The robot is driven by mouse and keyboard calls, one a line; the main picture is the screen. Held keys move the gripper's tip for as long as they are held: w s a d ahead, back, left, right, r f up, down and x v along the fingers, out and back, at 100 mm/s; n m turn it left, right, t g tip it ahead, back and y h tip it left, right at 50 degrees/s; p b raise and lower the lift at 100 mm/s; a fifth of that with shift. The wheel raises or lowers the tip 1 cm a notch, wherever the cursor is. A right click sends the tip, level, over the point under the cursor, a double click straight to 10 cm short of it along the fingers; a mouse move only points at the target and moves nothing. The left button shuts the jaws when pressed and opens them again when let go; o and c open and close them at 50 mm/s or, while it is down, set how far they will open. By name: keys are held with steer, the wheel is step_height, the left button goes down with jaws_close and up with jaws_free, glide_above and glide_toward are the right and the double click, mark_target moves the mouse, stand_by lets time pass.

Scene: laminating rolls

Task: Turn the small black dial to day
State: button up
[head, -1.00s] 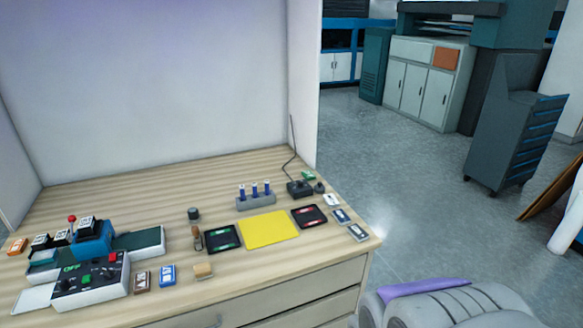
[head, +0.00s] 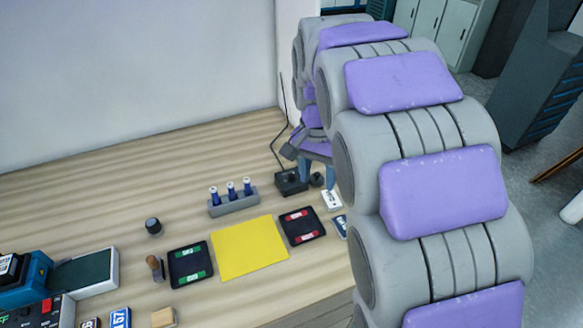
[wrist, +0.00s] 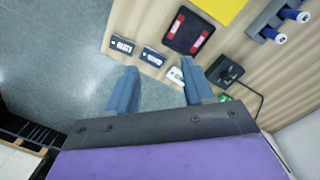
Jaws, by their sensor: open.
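A larger black knob (head: 153,227) stands left of the blue-topped vials. No "day" marking is readable, so I cannot tell which knob is the dial. My gripper (head: 318,181) is low at the right end of the table, close to the black box, partly hidden by my arm. In the wrist view my gripper (wrist: 159,68) has its blue fingers spread with nothing between them. The black box (wrist: 225,72) is right of the right finger.
A vial rack (head: 234,203), a yellow mat (head: 245,249), a green-marked tray (head: 190,265) and a red-marked tray (head: 301,226) lie mid-table. A white card (wrist: 176,74) is near the right finger. A control panel (head: 50,312) is at lower left. A wall stands behind.

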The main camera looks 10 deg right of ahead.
steer(key=w+m+p, duration=0.2)
steer(key=w+m, duration=0.2)
steer(key=w, duration=1)
steer(key=m+t, duration=0.1)
steer(key=m, duration=0.1)
glide_above(292, 173)
step_height(292, 173, down, 4)
step_height(292, 173, down, 17)
steer(key=b, duration=0.3)
steer(key=shift+s+r, duration=0.1)
steer(key=shift+c, duration=0.3)
jaws_close()
